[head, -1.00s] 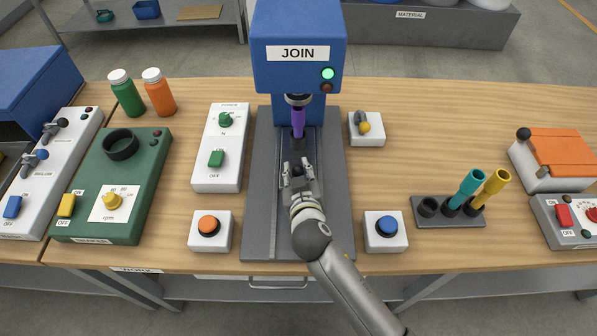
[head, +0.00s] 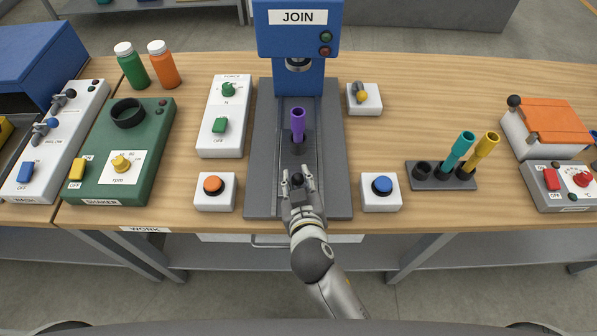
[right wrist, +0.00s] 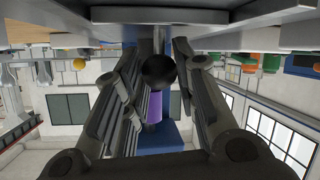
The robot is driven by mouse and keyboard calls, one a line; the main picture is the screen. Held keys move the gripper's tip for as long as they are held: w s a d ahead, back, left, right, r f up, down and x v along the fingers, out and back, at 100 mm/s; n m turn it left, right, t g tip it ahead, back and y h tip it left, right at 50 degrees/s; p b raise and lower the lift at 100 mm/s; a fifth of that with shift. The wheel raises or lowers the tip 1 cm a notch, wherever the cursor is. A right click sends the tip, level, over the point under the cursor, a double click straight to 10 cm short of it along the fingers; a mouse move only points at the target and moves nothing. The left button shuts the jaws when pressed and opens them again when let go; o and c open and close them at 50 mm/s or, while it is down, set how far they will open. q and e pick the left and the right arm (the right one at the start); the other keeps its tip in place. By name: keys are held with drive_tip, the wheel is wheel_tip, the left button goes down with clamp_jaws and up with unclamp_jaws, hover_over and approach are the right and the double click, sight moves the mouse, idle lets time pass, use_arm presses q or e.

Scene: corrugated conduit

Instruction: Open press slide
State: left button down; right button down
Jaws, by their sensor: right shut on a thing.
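The blue JOIN press (head: 297,45) stands at the back middle of the table on a grey base with rails (head: 265,150). Its slide carries a dark holder with an upright purple tube (head: 298,125), which stands in front of the press head, clear of it. My right gripper (head: 298,178) is at the front of the rails, shut on the slide's handle. In the right wrist view its black ball knob (right wrist: 158,71) lies between the fingers, with the purple tube (right wrist: 154,106) behind. My left gripper is not in view.
An orange button box (head: 214,190) and a blue button box (head: 381,190) flank the base. A white control panel (head: 224,115) stands left and a small lever box (head: 364,98) right. A rack with teal and yellow tubes (head: 440,178) is further right.

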drive_tip(key=shift+s, duration=0.5)
drive_tip(key=shift+w, duration=0.1)
drive_tip(key=c, duration=1.1)
unclamp_jaws()
drive_tip(key=shift+c, duration=0.2)
drive_tip(key=v, duration=1.2)
drive_tip(key=shift+f, duration=0.1)
